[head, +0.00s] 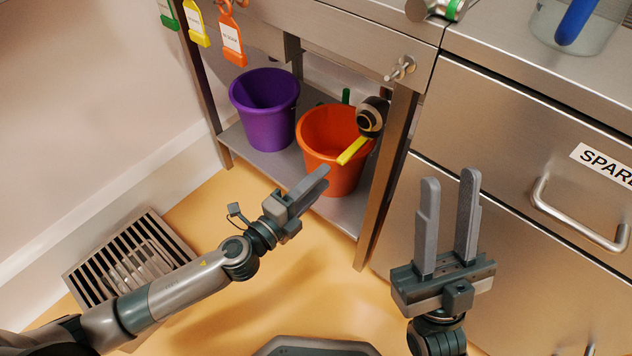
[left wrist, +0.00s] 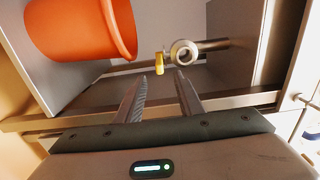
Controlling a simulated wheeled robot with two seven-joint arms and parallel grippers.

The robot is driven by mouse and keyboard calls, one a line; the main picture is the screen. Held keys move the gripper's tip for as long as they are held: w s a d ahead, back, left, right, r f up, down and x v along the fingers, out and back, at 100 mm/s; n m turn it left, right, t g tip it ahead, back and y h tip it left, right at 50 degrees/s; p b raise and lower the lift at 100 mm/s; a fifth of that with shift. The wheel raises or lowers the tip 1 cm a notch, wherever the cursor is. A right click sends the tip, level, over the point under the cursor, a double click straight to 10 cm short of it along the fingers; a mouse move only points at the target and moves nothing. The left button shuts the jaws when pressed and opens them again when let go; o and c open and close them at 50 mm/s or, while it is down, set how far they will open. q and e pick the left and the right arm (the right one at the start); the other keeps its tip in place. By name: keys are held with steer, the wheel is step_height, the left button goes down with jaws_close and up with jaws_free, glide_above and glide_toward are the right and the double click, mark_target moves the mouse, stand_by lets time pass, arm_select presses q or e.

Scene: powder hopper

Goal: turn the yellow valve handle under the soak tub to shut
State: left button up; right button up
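The yellow valve handle (head: 352,151) slants down and left from a dark round valve body (head: 371,118), in front of the orange bucket (head: 330,135) under the steel bench. In the left wrist view the handle (left wrist: 159,64) stands just beyond and between my fingertips, beside a round metal pipe end (left wrist: 184,53). My left gripper (head: 324,173) is below and left of the handle, apart from it. Its fingers are spread and empty in the left wrist view (left wrist: 156,82). My right gripper (head: 449,178) is open and empty, in front of the steel drawers. No tub interior shows.
A purple bucket (head: 264,110) stands left of the orange one on the lower shelf (head: 343,213). A bench leg (head: 387,180) rises right of the valve. Green, yellow and orange tags (head: 232,40) hang above. A floor grate (head: 130,255) lies at left.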

mark_target(339, 163)
arm_select(q)
steer(key=shift+w+d, duration=0.1)
steer(key=shift+w, duration=0.05)
steer(key=shift+x, duration=4.35)
jaws_close()
